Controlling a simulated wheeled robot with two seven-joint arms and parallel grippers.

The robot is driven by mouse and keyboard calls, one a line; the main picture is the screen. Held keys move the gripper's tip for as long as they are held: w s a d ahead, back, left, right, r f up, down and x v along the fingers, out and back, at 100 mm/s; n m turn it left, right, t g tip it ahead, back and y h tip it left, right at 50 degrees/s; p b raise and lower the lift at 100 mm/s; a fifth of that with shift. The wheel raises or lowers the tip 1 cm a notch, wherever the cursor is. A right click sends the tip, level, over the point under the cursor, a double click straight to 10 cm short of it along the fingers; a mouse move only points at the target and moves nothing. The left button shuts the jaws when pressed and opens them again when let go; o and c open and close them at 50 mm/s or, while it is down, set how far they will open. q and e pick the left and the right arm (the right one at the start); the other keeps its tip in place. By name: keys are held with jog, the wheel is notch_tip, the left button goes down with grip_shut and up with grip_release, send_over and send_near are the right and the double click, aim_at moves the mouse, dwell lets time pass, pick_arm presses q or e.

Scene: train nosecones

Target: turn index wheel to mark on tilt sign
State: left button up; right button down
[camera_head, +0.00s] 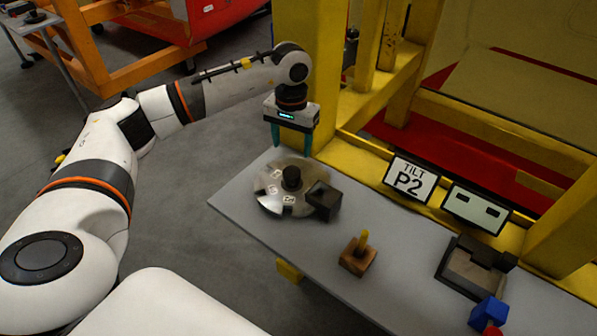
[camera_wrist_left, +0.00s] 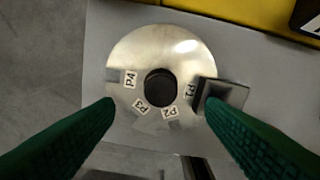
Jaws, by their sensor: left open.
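The index wheel (camera_head: 272,190) is a round metal disc lying on the grey table, with a black centre knob (camera_head: 291,178). In the left wrist view the wheel (camera_wrist_left: 150,55) carries labels P1 to P4 around the knob (camera_wrist_left: 160,87). A dark block (camera_head: 324,201) sits at the wheel's right edge; the P1 label (camera_wrist_left: 190,90) is beside that block (camera_wrist_left: 232,94). The tilt sign (camera_head: 410,180) reads "TILT P2". My left gripper (camera_head: 291,147) is open and empty above the wheel's far side; its green fingers (camera_wrist_left: 160,120) point down, apart from the knob. My right gripper is not in view.
On the table (camera_head: 235,212) stand a wooden block with a yellow peg (camera_head: 358,254), a dark fixture (camera_head: 474,266) and a blue piece (camera_head: 489,311). A yellow frame (camera_head: 300,75) rises behind.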

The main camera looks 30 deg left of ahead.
aim_at(292, 170)
pick_arm(q)
notch_tip(292, 170, down, 9)
jog(key=p, duration=0.3)
jog(key=shift+f, duration=0.1)
jog(key=shift+f+p, duration=0.3)
jog(key=shift+f, duration=0.5)
jog(key=shift+c, duration=0.6)
jog(key=c, duration=1.3)
